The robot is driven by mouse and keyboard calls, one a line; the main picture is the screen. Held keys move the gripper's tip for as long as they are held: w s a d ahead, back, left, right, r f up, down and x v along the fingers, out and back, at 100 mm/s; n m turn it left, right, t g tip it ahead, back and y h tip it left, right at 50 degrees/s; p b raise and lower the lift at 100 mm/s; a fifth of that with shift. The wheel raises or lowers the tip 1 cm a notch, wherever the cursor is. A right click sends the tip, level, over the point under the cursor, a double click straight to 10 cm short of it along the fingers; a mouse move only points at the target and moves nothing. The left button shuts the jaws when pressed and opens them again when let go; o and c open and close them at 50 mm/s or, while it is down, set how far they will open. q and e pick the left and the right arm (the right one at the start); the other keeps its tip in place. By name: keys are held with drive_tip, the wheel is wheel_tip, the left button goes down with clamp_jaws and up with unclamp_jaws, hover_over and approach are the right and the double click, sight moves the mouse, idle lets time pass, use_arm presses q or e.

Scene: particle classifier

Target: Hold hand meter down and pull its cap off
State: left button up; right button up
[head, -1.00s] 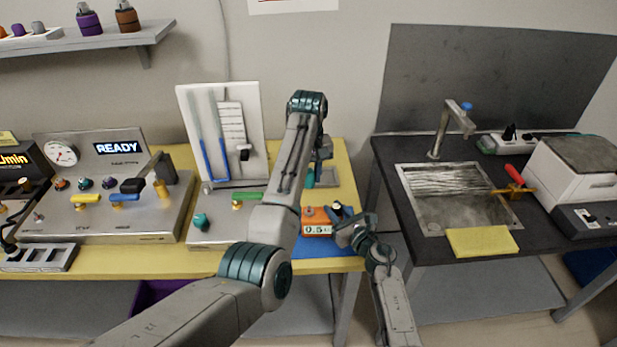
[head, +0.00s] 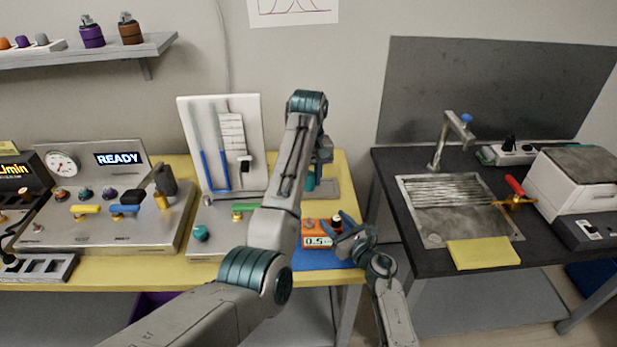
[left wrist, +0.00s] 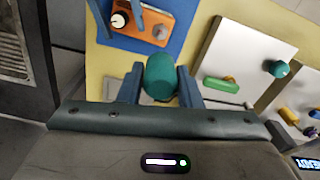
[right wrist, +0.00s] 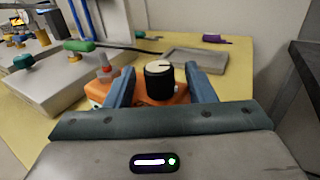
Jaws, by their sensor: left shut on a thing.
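The orange hand meter (head: 318,241), with a numeric display, lies on a blue mat. It also shows in the left wrist view (left wrist: 172,37). Its black knob with a pale top (right wrist: 159,82) stands between the fingers of my right gripper (right wrist: 163,86), with gaps on both sides, so that gripper is open. My left gripper (left wrist: 160,80) is shut on a teal cap-like cylinder (left wrist: 161,76), which looks apart from the meter. My left arm hides part of the bench in the head view.
A grey panel with a teal knob (head: 201,232) is left of the meter. A grey tray (right wrist: 196,59) lies behind it. The dark sink table (head: 425,262) stands to the right, across a gap. Some yellow bench top (right wrist: 240,72) is clear.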

drive_tip(key=v, duration=1.2)
drive_tip(key=x, duration=1.2)
drive_tip(key=shift+w, duration=0.1)
use_arm(q)
drive_tip(key=shift+f, duration=1.35)
